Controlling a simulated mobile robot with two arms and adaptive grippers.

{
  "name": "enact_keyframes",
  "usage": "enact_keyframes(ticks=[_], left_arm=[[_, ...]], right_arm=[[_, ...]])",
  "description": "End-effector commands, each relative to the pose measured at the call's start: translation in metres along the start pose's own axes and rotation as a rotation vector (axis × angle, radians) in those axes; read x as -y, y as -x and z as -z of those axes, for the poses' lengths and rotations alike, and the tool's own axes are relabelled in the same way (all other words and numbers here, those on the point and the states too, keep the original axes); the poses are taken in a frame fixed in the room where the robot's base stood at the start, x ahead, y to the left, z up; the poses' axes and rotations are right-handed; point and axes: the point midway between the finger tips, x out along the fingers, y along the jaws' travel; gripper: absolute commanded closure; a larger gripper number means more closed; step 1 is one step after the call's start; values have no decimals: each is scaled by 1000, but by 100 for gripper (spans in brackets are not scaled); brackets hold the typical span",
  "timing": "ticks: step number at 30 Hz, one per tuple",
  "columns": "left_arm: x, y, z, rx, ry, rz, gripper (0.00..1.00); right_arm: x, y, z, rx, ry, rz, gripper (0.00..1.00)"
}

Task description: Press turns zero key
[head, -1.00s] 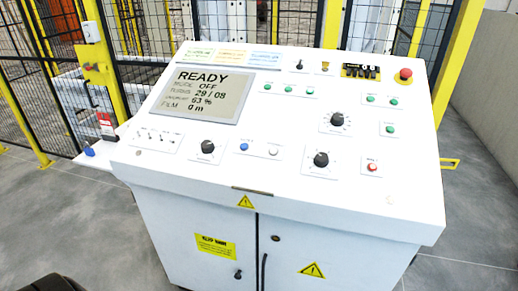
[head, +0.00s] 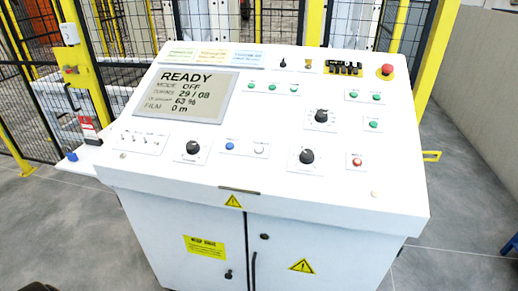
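The white control console (head: 330,205) stands in front of me with its sloped panel facing me. Its display (head: 188,96) reads READY, mode OFF, 29 / 08, 63 % and film 0 m. Below the display are a blue button (head: 230,146) and a white button (head: 261,150). Several green buttons sit on the upper and right parts, including one at the right (head: 374,125). A red button (head: 357,161) is at the lower right. The small labels are too blurred to tell which is the turns zero key.
Black knobs (head: 193,147), toggle switches (head: 143,137) and a red emergency stop (head: 386,71) are also on the panel. A wire-mesh fence with yellow posts (head: 314,22) stands behind.

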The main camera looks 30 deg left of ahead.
Motion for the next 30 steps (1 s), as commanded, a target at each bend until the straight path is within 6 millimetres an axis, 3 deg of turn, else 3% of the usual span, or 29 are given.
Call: enact_keyframes(ticks=[1, 6, 30], left_arm=[[0, 0, 0, 0, 0, 0, 80], [0, 0, 0, 0, 0, 0, 100], [0, 0, -1, 2, 0, 0, 100]], right_arm=[[0, 0, 0, 0, 0, 0, 42], [0, 0, 0, 0, 0, 0, 42], [0, 0, 0, 0, 0, 1, 42]])
